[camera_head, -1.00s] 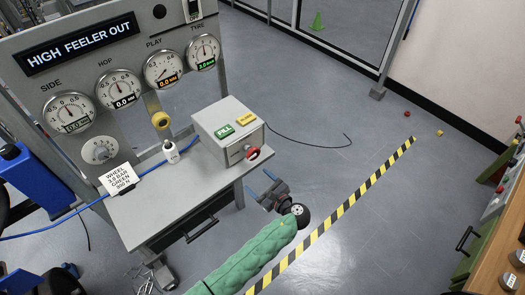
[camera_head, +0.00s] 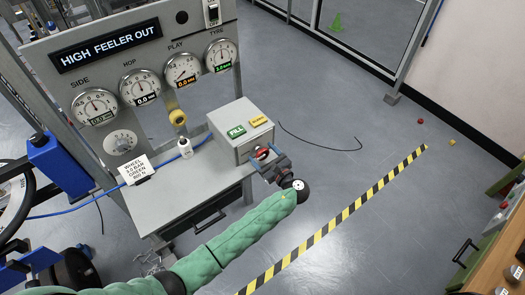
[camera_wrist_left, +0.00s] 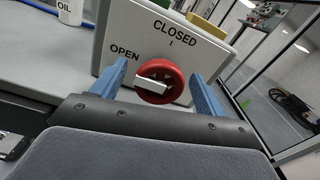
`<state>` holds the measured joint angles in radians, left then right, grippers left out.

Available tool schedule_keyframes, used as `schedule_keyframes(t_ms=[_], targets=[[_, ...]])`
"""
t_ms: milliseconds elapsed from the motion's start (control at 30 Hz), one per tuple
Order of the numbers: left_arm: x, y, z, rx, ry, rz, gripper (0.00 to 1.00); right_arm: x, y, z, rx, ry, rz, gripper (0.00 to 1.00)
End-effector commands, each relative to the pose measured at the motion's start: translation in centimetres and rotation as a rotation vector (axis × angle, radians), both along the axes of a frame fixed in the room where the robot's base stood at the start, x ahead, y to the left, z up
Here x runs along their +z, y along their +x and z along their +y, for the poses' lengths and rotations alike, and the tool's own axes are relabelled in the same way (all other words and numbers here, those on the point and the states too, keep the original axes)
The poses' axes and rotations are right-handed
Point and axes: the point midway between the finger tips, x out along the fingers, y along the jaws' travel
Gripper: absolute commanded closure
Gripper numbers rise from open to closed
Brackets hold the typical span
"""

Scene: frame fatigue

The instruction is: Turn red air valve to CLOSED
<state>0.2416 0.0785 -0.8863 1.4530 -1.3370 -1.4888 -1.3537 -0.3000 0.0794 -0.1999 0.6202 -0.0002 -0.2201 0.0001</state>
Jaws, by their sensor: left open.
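The red air valve (camera_wrist_left: 161,82) is a round knob with a pale bar handle on the front of a grey box (camera_wrist_left: 205,62). In the head view the red valve (camera_head: 262,152) is at the box's front, partly covered by my left gripper (camera_head: 267,162). In the left wrist view my left gripper (camera_wrist_left: 158,92) is open, with one blue finger on each side of the valve. Contact is not visible. My right gripper is not in view.
The box stands on a grey bench (camera_head: 180,185) below a gauge panel (camera_head: 150,65), with a white bottle (camera_head: 185,149) and a label card (camera_head: 137,168). A black cable (camera_head: 318,146) lies on the floor. Open floor lies right, crossed by a striped line (camera_head: 345,213).

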Motion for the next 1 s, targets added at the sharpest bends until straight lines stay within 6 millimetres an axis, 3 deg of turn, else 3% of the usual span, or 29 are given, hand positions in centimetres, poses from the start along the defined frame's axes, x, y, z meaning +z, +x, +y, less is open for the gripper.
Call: schedule_keyframes(t_ms=[367, 600, 1000], targets=[[-0.05, 0.50, 0.39, 0.000, -0.001, -0.001, 0.27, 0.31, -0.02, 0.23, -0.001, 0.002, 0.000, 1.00], [-0.05, 0.50, 0.39, 0.000, -0.001, -0.001, 0.71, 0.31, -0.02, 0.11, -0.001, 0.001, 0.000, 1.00], [-0.05, 0.48, 0.35, 0.001, 0.049, 0.036, 0.71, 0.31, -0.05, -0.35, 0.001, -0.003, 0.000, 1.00]])
